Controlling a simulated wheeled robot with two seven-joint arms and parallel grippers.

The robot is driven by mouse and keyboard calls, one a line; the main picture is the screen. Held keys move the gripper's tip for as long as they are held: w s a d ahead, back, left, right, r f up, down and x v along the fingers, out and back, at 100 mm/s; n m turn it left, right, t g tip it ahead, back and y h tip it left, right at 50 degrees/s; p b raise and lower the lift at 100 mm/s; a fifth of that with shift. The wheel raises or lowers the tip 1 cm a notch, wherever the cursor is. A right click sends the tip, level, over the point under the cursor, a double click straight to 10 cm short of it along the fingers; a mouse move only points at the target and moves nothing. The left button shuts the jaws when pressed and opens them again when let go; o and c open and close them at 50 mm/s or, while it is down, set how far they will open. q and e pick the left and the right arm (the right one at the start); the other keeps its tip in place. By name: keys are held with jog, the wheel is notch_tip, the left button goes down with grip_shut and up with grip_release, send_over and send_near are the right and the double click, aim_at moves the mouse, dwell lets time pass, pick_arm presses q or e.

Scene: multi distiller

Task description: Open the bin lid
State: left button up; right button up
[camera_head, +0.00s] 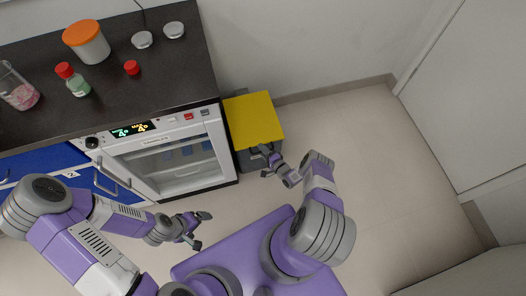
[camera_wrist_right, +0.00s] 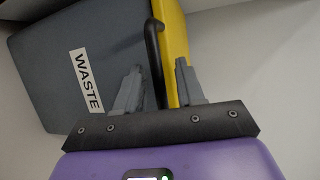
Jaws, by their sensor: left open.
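The waste bin stands on the floor just right of the counter, with a flat yellow lid (camera_head: 253,117) that looks closed. Its grey body (camera_head: 244,158) shows below the lid and, with a WASTE label, in the right wrist view (camera_wrist_right: 50,65). A black handle (camera_wrist_right: 152,45) runs along the lid's edge. My right gripper (camera_head: 262,162) is at the front of the bin. In the right wrist view its fingers (camera_wrist_right: 158,88) are apart, with the handle between them; whether they touch it is unclear. My left gripper (camera_head: 203,229) is open and empty, low in front of the dishwasher-like appliance.
The appliance (camera_head: 170,160) with a glass door is left of the bin. The dark counter (camera_head: 120,85) above holds an orange-lidded jar (camera_head: 88,42), a red-capped bottle (camera_head: 73,80) and a beaker (camera_head: 17,90). The floor (camera_head: 390,160) to the right is clear, up to a door.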

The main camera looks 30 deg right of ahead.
grip_shut()
jog(key=shift+r, duration=0.1)
